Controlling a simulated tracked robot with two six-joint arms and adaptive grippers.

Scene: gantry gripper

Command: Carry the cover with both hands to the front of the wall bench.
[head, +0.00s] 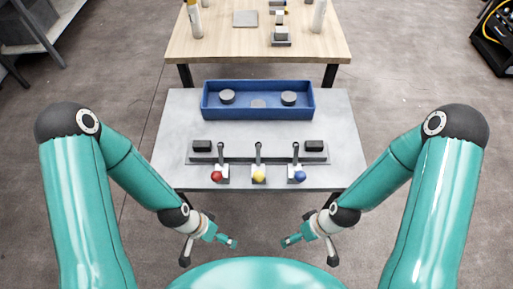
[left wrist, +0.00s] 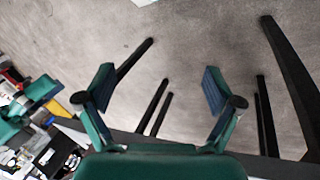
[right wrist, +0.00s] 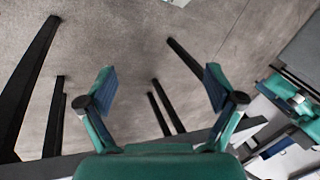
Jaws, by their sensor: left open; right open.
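No thing in view is plainly the cover. A long flat grey plate (head: 257,159) with a black block near each end lies on the grey table (head: 345,150); I cannot tell whether it is the cover. A wooden-topped bench (head: 220,50) stands beyond the table; whether it is the wall bench is unclear. My left gripper (head: 209,252) is open and empty before the table's near edge, below its top in the picture; its spread fingers show in the left wrist view (left wrist: 158,85). My right gripper (head: 309,251) mirrors it, open and empty, also in the right wrist view (right wrist: 160,85).
A blue tray (head: 258,85) holding grey discs stands at the table's back. Red (head: 216,176), yellow (head: 258,177) and blue (head: 299,177) balls sit along its front with upright posts. A grey bench (head: 40,35) is at far left. Floor (head: 410,100) is bare right of the table.

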